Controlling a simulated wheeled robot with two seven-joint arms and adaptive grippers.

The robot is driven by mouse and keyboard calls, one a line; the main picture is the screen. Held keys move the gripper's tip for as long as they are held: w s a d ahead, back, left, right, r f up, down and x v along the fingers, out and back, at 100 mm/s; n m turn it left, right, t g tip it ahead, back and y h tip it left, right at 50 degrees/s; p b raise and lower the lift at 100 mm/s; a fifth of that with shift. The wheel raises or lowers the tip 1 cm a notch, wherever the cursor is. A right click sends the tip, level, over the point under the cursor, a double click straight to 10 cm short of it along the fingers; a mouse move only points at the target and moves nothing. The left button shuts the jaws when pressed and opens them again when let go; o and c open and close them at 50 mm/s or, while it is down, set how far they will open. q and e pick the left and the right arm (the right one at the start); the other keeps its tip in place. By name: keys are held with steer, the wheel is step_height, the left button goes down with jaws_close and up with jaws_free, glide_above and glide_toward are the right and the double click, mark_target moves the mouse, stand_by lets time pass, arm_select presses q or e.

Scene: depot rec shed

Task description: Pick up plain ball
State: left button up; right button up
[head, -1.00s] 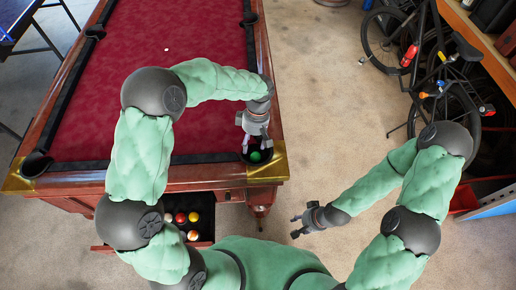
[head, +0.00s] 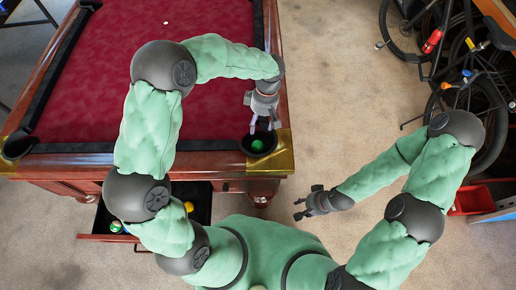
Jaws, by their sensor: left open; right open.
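A plain green ball (head: 257,145) sits in the corner pocket (head: 246,150) of the pool table at its near right corner. My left gripper (head: 263,127) is open, pointing down just above the pocket, with its fingertips over the far side of the green ball. I cannot tell whether they touch it. My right gripper (head: 298,208) is open and empty over the floor, to the right of the table. A small white ball (head: 166,23) lies far off on the red cloth.
The pool table (head: 150,90) has a wooden rim and brass corner. Its open drawer (head: 100,238) holds a few balls, including a yellow one (head: 188,206), partly hidden by my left arm. Bicycles (head: 468,100) and a red bin (head: 470,200) stand at the right. Floor between is clear.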

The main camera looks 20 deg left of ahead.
mark_target(258, 142)
arm_select(q)
steer(key=f, duration=0.2)
steer(key=f+b, duration=0.1)
steer(key=f, duration=0.1)
steer(key=s+f+b, duration=0.1)
steer(key=f, duration=0.2)
steer(key=shift+a, duration=0.2)
steer(key=shift+s+f+b, duration=0.2)
steer(key=shift+f+b, duration=0.1)
steer(key=shift+f, duration=0.55)
steer(key=shift+s+f+b, duration=0.15)
steer(key=shift+f+b, duration=0.2)
steer(key=shift+f, duration=0.45)
steer(key=shift+s+f+b, duration=0.2)
steer(key=shift+f+b, duration=0.1)
steer(key=shift+f, duration=0.55)
steer(key=c, duration=1)
